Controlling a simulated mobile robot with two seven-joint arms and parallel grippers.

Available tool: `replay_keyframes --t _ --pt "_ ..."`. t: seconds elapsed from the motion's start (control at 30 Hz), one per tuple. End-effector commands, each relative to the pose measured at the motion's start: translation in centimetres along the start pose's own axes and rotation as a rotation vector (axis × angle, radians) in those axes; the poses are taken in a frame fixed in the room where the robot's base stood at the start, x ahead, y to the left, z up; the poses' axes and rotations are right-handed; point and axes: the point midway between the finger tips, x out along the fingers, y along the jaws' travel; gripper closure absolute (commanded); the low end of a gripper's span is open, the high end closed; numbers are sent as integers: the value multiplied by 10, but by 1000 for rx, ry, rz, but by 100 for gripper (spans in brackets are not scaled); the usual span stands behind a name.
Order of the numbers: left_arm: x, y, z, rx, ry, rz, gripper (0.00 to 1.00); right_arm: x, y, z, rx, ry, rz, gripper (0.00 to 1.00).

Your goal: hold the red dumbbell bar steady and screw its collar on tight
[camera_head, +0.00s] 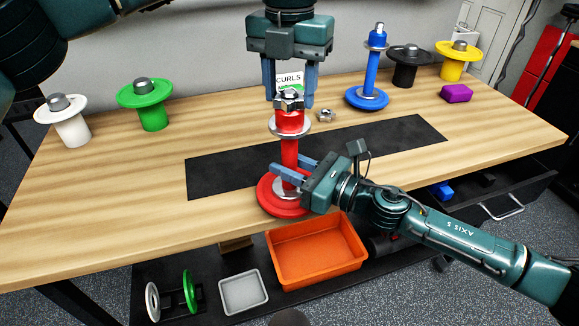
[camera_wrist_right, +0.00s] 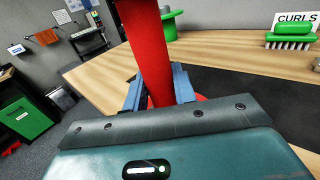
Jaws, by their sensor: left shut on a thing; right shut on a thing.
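The red dumbbell bar (camera_head: 290,152) stands upright near the middle of the workbench, with a red plate (camera_head: 268,203) at its foot and a silver disc (camera_head: 304,129) near its top. A silver lobed collar (camera_head: 289,100) sits at the bar's top end. My left gripper (camera_head: 291,104) points down from above, its fingers shut on either side of the collar. My right gripper (camera_head: 297,172) comes in from the right and is shut on the lower bar, just above the plate. The red bar (camera_wrist_right: 152,50) also shows between its fingers in the right wrist view. The collar's thread is hidden.
Another silver collar (camera_head: 326,115) lies right of the bar. A blue dumbbell (camera_head: 371,75) stands behind it. White (camera_head: 70,124), green (camera_head: 152,117), black (camera_head: 405,73) and yellow (camera_head: 453,70) stands line the back. A CURLS card (camera_head: 289,79) is behind the collar. An orange tray (camera_head: 325,277) sits below the front edge.

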Motion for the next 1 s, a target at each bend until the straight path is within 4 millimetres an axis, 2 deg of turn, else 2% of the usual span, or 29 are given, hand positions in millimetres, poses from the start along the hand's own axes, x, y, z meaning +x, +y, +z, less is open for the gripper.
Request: replay_keyframes --t 0.1,0.7,0.8,0.97,1.0 --pt "0 0 0 266 1 -2 80 0 0 -1 1 1 0 100" --pt "1 0 -1 1607 2 -1 80 0 0 -1 1 2 -1 100" --pt "1 0 -1 1772 2 -1 80 0 0 -1 1 2 -1 100" --pt "1 0 -1 1782 3 0 80 0 0 -1 1 2 -1 100" --pt "1 0 -1 1781 3 0 50 0 0 -1 1 2 -1 100"
